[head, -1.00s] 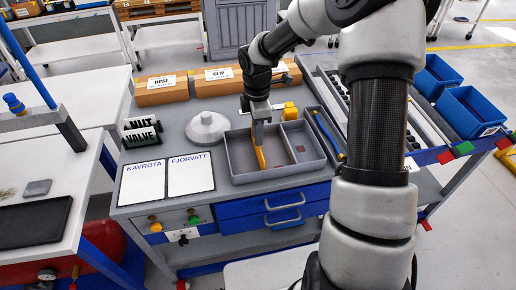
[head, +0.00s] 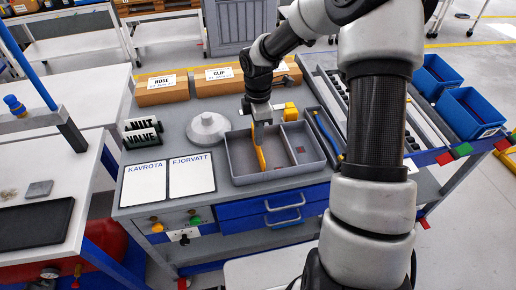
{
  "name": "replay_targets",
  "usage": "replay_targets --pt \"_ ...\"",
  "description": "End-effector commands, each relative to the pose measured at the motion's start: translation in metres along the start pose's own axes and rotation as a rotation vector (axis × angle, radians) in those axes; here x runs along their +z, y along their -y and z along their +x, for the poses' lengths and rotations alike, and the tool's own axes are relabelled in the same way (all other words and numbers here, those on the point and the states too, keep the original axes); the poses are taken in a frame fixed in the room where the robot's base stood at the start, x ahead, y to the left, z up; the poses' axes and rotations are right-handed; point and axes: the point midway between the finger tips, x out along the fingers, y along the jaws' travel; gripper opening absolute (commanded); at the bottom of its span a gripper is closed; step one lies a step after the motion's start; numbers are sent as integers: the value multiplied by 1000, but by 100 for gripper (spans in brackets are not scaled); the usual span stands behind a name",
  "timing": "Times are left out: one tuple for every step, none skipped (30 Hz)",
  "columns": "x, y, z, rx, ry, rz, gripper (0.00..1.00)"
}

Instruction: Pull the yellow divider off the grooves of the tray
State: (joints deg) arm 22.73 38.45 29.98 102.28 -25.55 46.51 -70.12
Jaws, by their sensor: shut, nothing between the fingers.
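The yellow divider (head: 260,158) stands in the left part of the grey tray (head: 285,175) on the workbench. It looks upright and slightly tilted; whether its ends sit in the grooves is too small to tell. My gripper (head: 262,122) points down at the tray's back edge, close to the upper far end of the divider. It is shut with nothing held. The fingertips are small and partly blend with the divider, so I cannot tell whether they touch it.
A grey cone-shaped part (head: 207,128) stands left of the tray. Cardboard boxes (head: 162,88) line the back. A yellow block (head: 291,110) sits behind the tray. White sheets (head: 192,173) lie front left. Blue bins (head: 470,110) stand at right.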

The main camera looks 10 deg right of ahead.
Motion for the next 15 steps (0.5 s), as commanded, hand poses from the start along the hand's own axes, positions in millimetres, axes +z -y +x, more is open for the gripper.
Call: replay_targets --pt "0 -1 0 3 -2 1 0" --pt "0 -1 -1 4 -2 1 0" --pt "0 -2 -2 4 -2 1 0" --pt "0 -2 -4 4 -2 1 0" --pt "0 -2 -5 5 -2 1 0" --pt "0 -2 -7 5 -2 1 0" --pt "0 -2 -8 5 -2 1 0" --pt "0 -2 -10 5 -2 0 0" --pt "0 -2 -12 5 -2 0 0" --pt "0 -2 -13 6 -2 0 0" --pt "-1 -2 -14 6 -2 0 0" --pt "-1 -2 -16 6 -2 0 0" --pt "-1 -2 -17 6 -2 0 0" --pt "-1 -2 -18 6 -2 0 0" --pt "-1 -2 -19 6 -2 0 0"
